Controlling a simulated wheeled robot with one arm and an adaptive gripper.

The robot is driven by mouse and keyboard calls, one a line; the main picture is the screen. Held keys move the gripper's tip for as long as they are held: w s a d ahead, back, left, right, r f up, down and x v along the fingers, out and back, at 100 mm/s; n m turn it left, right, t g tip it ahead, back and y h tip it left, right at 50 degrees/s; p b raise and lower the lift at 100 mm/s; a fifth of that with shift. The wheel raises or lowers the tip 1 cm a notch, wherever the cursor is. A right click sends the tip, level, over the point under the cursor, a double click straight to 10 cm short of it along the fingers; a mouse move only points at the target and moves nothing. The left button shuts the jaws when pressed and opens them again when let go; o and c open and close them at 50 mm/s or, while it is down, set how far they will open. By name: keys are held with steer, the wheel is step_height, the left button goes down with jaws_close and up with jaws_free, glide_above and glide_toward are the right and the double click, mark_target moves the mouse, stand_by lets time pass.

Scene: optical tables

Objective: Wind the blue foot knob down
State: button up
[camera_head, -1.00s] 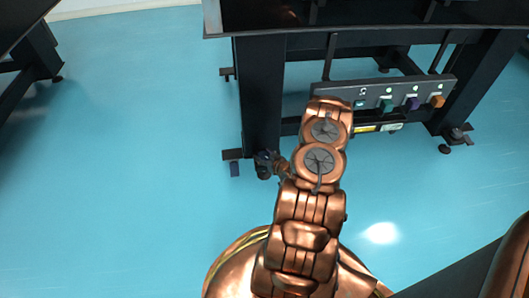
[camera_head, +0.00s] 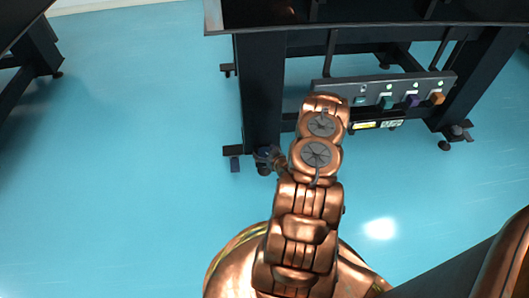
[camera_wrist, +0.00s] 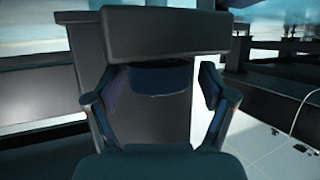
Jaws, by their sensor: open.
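The blue foot knob (camera_wrist: 160,78) is a dark blue, rounded piece just below a grey bar (camera_wrist: 165,33) in the wrist view. In the head view a small dark blue piece (camera_head: 235,165) hangs under a bracket at the table leg's foot. My gripper (camera_head: 266,157) is low beside that leg, right of the blue piece. In the wrist view my gripper (camera_wrist: 158,100) is open, with one finger to each side of the knob. Clear gaps show beside the knob; I cannot tell how deep it sits between the fingertips.
The black table leg (camera_head: 262,95) stands just beyond my gripper. A panel (camera_head: 385,87) with teal, purple and orange blocks spans the frame to the right. Another foot (camera_head: 455,133) stands at the far right. Open blue floor (camera_head: 130,190) lies left.

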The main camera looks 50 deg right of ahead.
steer(key=v, duration=1.2)
stand_by(1.0)
steer(key=w+a+r+n+g+p, duration=0.1)
steer(key=a+r+g+p, duration=0.15)
steer(key=r+p, duration=0.85)
steer(key=w+a+r+n+g+p, duration=0.15)
steer(key=r+g+p, duration=0.25)
steer(key=r, duration=1.4)
steer(key=w+a+r+n+g+p, duration=0.1)
steer(key=a+r+g+p, duration=0.2)
steer(key=r+p, duration=0.8)
steer(key=s+a+r+g+p, duration=0.1)
steer(key=s+a+r+p, duration=0.15)
steer(key=a+r, duration=0.45)
steer(key=s+a+r+m+g+y+p, duration=0.1)
steer(key=s+a+r+p, duration=0.15)
steer(key=r, duration=0.75)
steer(key=s+a+r+g+p, duration=0.1)
steer(key=s+a+r+p, duration=0.15)
steer(key=a+r, duration=0.45)
steer(key=s+a+r+g+y+p, duration=0.2)
steer(key=s+a+r+p, duration=0.5)
steer(key=s+a+r, duration=0.4)
steer(key=s+r, duration=0.4)
steer(key=r, duration=0.1)
steer(key=shift+s+r, duration=0.2)
steer(key=shift+r, duration=0.05)
